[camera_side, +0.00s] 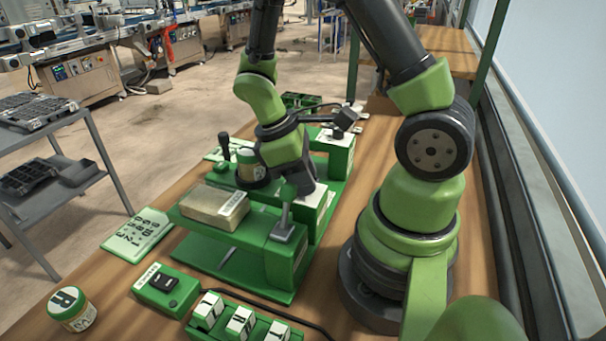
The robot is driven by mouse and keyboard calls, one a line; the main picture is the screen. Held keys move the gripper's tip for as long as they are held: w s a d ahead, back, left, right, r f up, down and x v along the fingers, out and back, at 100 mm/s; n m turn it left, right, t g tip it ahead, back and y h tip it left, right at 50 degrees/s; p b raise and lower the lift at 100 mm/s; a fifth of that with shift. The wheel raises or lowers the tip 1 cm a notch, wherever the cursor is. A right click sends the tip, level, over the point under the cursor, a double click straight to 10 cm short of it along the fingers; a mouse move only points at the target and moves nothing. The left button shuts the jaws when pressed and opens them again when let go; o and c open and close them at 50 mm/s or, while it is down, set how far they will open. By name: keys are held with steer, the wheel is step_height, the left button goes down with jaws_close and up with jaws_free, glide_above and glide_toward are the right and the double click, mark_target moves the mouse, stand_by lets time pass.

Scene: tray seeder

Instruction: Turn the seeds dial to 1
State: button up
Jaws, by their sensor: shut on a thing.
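The green tray seeder (233,265) stands on the wooden bench, with a tan block-shaped piece (215,207) lying on its top. My gripper (298,186) points down at the machine's right-hand part, just right of a small jar (249,163) set in a dark ring. The fingertips are close in at the machine and partly lost against its dark and green parts. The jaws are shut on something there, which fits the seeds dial. The dial itself and its numbers are hidden behind my gripper, so its setting cannot be read.
A black-knobbed lever (225,148) stands left of the jar. A green switch box (168,289), a rack of lettered blocks (240,322) and a lidded jar (72,308) are at the front. A printed card (137,232) lies left. A cable crosses the front bench.

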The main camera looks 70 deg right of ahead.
stand_by(0.3)
steer(key=o, duration=0.9)
steer(key=shift+o, duration=0.2)
steer(key=v, duration=1)
